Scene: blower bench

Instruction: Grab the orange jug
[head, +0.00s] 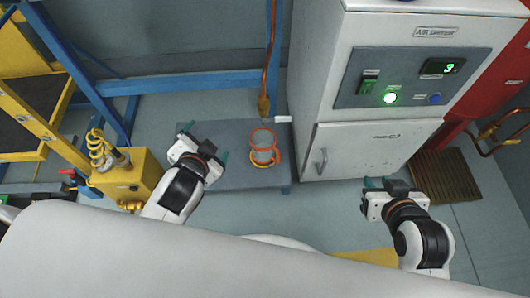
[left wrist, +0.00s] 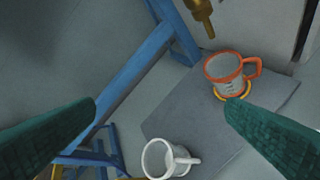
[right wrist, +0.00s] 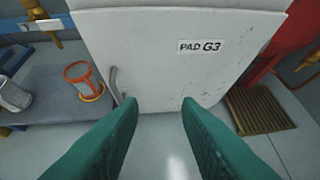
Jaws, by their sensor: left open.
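The orange jug (head: 264,146) stands upright on a low grey bench. It has a grey body with an orange rim, handle and lower ring. It also shows in the left wrist view (left wrist: 224,68) and the right wrist view (right wrist: 80,74). My left gripper (head: 205,142) is open and empty, left of the jug and apart from it. A pale grey-white jug (left wrist: 160,160) stands near the left gripper; in the head view it is hidden, seemingly behind that gripper. My right gripper (head: 377,183) is open and empty, in front of the white cabinet.
The grey bench (head: 235,178) has bare room around the orange jug. A copper pipe with a brass fitting (head: 263,104) hangs behind it. The white air dryer cabinet (head: 365,150) stands right of the bench. A yellow box (head: 125,180) and blue frame (head: 180,82) lie to the left.

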